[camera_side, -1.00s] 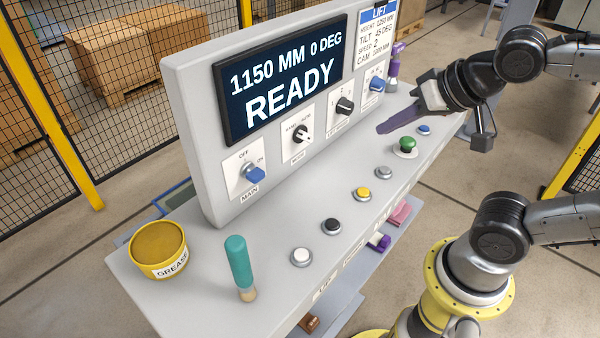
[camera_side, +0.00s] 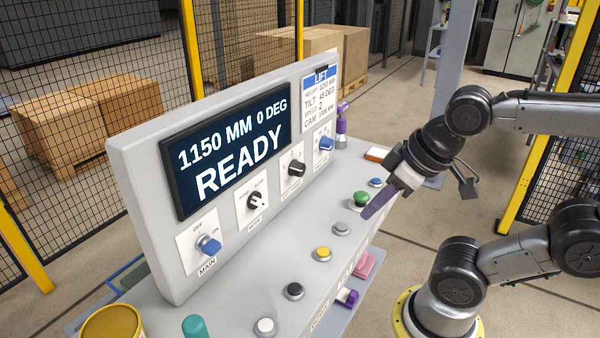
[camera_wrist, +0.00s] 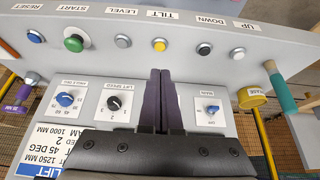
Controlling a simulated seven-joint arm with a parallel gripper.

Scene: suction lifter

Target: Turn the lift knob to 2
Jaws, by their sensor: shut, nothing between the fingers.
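The lift speed knob is black with a pale pointer mark, on a white plate of the sloped panel. It shows in the side view (camera_side: 296,168) and, labelled LIFT SPEED, in the wrist view (camera_wrist: 114,102). Its exact setting is too small to read surely. My gripper (camera_side: 367,214) has dark purple fingers, shut and empty, apart from the knob and near the green button in the side view. In the wrist view the shut fingers (camera_wrist: 161,73) lie between the lift speed and MAIN plates and hide the mode knob. The lift card (camera_side: 321,95) lists speed 2.
The display (camera_side: 228,145) reads 1150 MM 0 DEG READY. The blue MAIN knob (camera_side: 209,244), mode knob (camera_side: 254,200) and blue angle knob (camera_side: 326,144) share the panel. Buttons, including the green one (camera_side: 361,199), line the ledge. A teal handle (camera_side: 196,327) and grease tin (camera_side: 112,322) stand nearby.

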